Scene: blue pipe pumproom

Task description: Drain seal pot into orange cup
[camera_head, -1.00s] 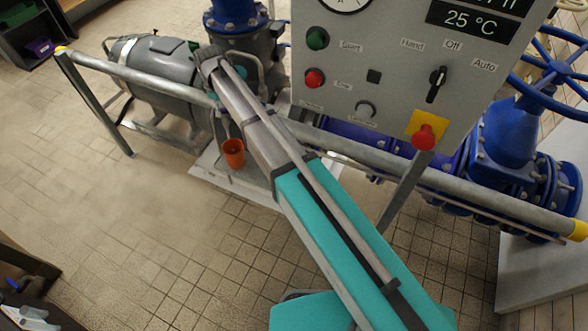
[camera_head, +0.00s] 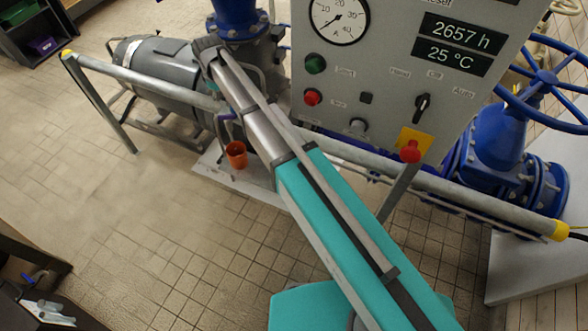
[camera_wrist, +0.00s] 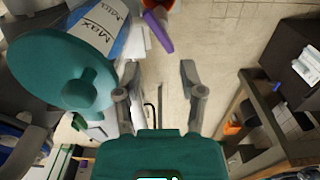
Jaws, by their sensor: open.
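The orange cup (camera_head: 236,154) stands upright on a pale base plate below the grey railing in the head view. Its edge also shows at the top of the wrist view (camera_wrist: 158,3). The seal pot (camera_wrist: 103,28), a vessel with Max and Min marks and a round teal cap, fills the upper left of the wrist view. A purple lever (camera_wrist: 158,31) sticks out beside it, apart from my fingers. My gripper (camera_wrist: 159,78) is open, with nothing visible between its fingers. In the head view my arm hides most of the pot and the gripper.
A grey railing (camera_head: 160,84) crosses under my arm in front of the grey motor (camera_head: 155,65). The control panel (camera_head: 385,100) stands close on the right, with blue valves (camera_head: 500,130) beyond. A dark bench (camera_wrist: 280,65) is right in the wrist view. Tiled floor at left is clear.

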